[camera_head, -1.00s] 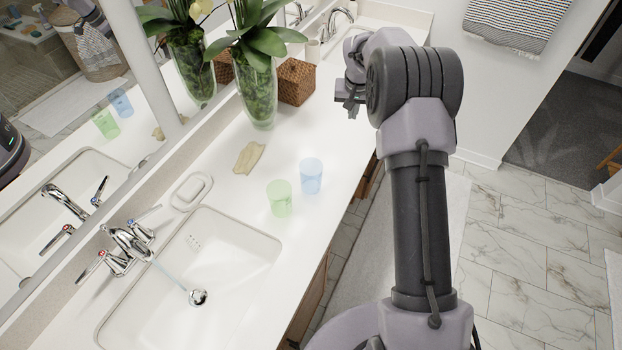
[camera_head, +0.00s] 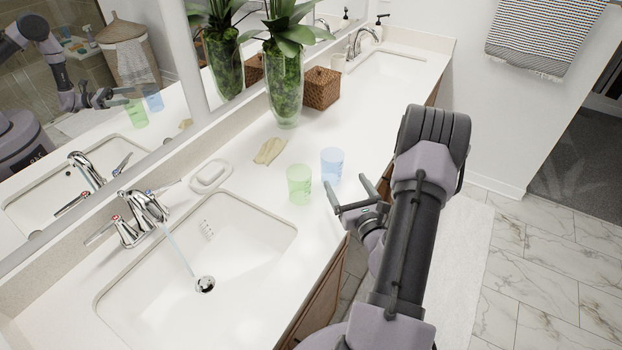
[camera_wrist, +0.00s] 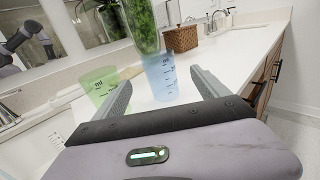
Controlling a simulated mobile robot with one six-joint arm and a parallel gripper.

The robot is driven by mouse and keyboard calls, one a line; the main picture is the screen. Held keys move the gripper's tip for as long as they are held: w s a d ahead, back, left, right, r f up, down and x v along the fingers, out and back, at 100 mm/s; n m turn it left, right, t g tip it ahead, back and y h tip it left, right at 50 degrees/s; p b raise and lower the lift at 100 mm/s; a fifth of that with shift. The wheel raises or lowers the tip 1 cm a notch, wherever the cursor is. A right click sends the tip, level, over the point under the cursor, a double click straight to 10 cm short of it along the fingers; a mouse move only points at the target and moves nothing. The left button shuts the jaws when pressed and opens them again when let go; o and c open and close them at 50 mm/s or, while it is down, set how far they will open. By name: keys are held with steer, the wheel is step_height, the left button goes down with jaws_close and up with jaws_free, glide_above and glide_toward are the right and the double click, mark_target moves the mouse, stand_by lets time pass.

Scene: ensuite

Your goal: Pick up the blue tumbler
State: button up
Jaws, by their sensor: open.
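The blue tumbler (camera_head: 332,165) is translucent and stands upright on the white counter near its front edge. In the wrist view the blue tumbler (camera_wrist: 161,78) appears between and beyond the two open fingers. My gripper (camera_head: 346,186) is open and empty at the counter's front edge, just short of the blue tumbler. In the wrist view my gripper (camera_wrist: 160,90) shows its fingers spread wide. A green tumbler (camera_head: 299,184) stands just left of the blue one. It also shows in the wrist view (camera_wrist: 98,84), partly behind the left finger.
A sink (camera_head: 200,262) with a running faucet (camera_head: 146,208) lies to the left. A soap dish (camera_head: 211,175), a tan cloth-like item (camera_head: 269,151), a glass vase with plant (camera_head: 285,90) and a wicker box (camera_head: 321,88) stand behind. The counter to the right is clear.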

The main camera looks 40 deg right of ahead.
mark_target(329, 152)
steer(key=b+x, duration=0.1)
steer(key=x, duration=0.6)
steer(key=b+x, duration=0.1)
steer(key=x, duration=0.6)
steer(key=shift+w+a+r, duration=0.1)
steer(key=shift+w+r, duration=0.05)
steer(key=shift+r, duration=0.05)
steer(key=c, duration=1.4)
steer(key=shift+r, duration=0.15)
steer(key=shift+c, duration=0.2)
